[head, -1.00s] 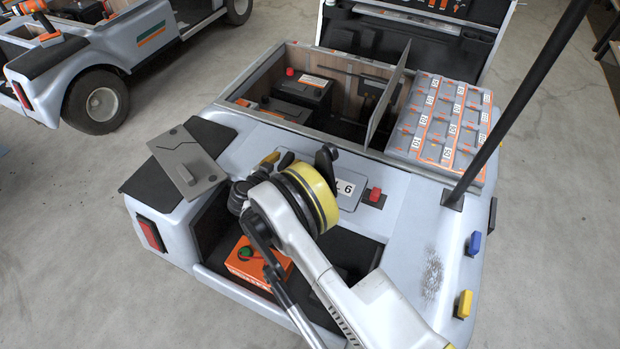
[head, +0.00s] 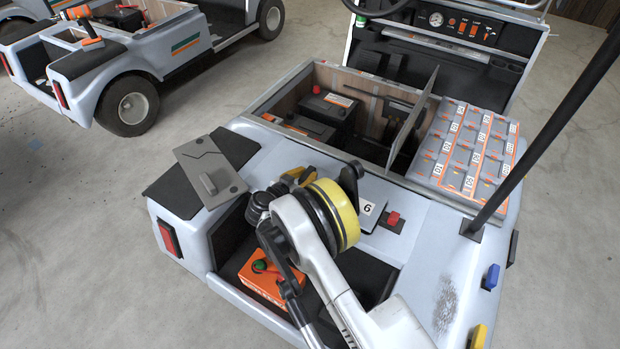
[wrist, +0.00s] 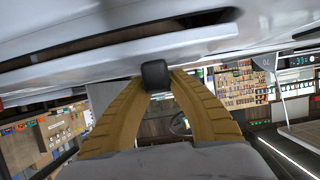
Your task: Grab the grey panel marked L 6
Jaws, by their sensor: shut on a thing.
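The grey panel marked L 6 (head: 371,216) is on the cart's rear deck, partly hidden behind my arm; only the 6 of its label shows in the head view. My gripper (head: 302,177) is at the panel's far left side, its yellow fingers mostly hidden by my wrist. In the wrist view my gripper (wrist: 156,80) has both yellow fingers closed on a small dark block (wrist: 155,73), which looks like the panel's handle. I cannot tell whether the panel is clear of the deck.
A red knob (head: 393,218) sits right of the labelled panel. An orange box (head: 268,276) is in the open rear bay. A dark post (head: 545,135) rises at the right, beside the grey case (head: 466,150).

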